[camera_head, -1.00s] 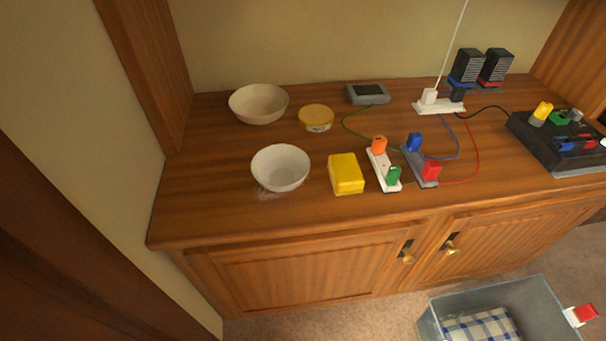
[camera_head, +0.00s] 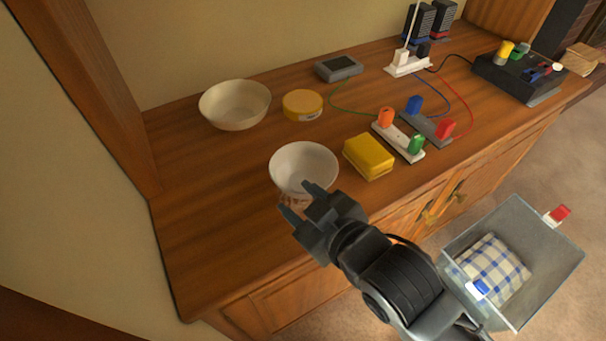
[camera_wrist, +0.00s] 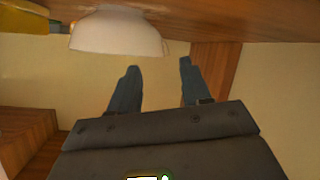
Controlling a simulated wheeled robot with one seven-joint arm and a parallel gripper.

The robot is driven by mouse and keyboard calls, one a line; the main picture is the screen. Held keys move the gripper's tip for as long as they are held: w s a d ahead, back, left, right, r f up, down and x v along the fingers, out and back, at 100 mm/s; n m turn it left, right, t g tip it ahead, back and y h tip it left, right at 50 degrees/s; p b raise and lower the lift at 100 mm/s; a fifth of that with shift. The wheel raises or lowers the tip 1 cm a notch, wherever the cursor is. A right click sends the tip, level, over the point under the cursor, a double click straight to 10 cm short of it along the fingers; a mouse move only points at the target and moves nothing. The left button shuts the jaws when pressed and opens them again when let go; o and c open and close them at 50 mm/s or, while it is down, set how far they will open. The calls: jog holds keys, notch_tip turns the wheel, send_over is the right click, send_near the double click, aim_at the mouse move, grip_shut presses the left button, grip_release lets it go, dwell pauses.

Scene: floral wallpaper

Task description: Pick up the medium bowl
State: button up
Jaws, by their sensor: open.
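A white bowl (camera_head: 304,165) stands upright near the front of the wooden counter, and it also shows upside down in the wrist view (camera_wrist: 118,35). A wider beige bowl (camera_head: 235,104) stands behind it, to the left. I cannot tell for sure which one counts as medium. My gripper (camera_head: 296,197) is open and empty at the front of the white bowl, with its fingers overlapping the bowl's lower front in the head view. In the wrist view the fingertips (camera_wrist: 159,66) appear apart from the bowl.
A yellow box (camera_head: 369,157) is close to the white bowl's right. A yellow round tub (camera_head: 302,104), power strips (camera_head: 398,140) with plugs and cables lie beyond. A wooden side panel (camera_head: 105,95) bounds the left. A grey bin (camera_head: 547,281) with checked cloth stands on the floor.

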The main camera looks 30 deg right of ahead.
aim_at(277, 179)
jog(key=x, duration=0.7)
jog(key=shift+w+d, duration=0.2)
jog(key=shift+w, duration=0.15)
grip_shut()
dwell(0.4)
